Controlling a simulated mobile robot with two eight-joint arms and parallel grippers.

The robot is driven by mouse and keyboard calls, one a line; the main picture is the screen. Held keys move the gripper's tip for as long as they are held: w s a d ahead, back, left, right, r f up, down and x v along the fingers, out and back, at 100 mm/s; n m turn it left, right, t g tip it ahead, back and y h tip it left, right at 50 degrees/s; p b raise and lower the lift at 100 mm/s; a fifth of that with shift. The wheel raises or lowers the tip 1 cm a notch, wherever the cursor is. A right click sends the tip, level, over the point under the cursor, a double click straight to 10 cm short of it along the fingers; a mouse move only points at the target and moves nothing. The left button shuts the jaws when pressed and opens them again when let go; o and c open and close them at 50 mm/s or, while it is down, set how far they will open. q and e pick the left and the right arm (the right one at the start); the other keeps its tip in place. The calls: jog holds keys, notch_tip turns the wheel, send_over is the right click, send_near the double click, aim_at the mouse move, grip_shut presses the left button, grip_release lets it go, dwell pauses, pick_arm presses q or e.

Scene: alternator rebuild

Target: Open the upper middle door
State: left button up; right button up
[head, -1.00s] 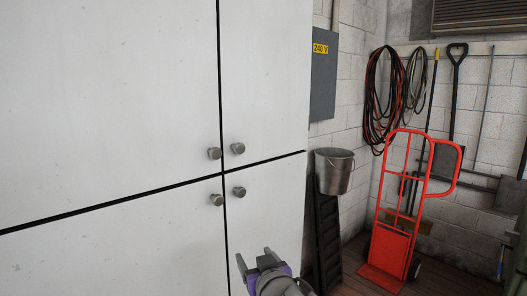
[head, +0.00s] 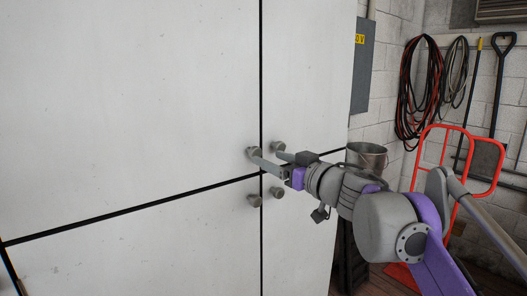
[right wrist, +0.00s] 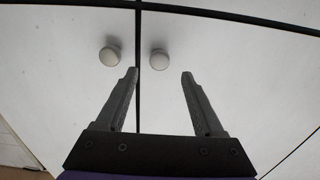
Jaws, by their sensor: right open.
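The upper middle door (head: 130,90) is the wide white panel left of the vertical seam, and it is shut. Its round grey knob (head: 253,153) sits at its lower right corner. My right gripper (head: 268,159) is open just in front of the upper knobs, reaching in from the right. In the right wrist view the open fingers (right wrist: 160,74) point at the door face. One knob (right wrist: 159,59) lies between and just beyond the fingertips; another knob (right wrist: 110,55) lies outside the left finger. Nothing is held. My left gripper is out of view.
The upper right door's knob (head: 277,147) is close beside. Two lower knobs (head: 253,200) (head: 277,192) sit below the horizontal seam. A metal bucket (head: 367,156) and a red hand truck (head: 440,150) stand right of the cabinet. The door's left side is clear.

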aim_at(258, 152)
jog(key=x, duration=0.5)
jog(key=shift+p, duration=0.35)
jog(key=shift+d, duration=0.1)
grip_shut()
dwell(1.0)
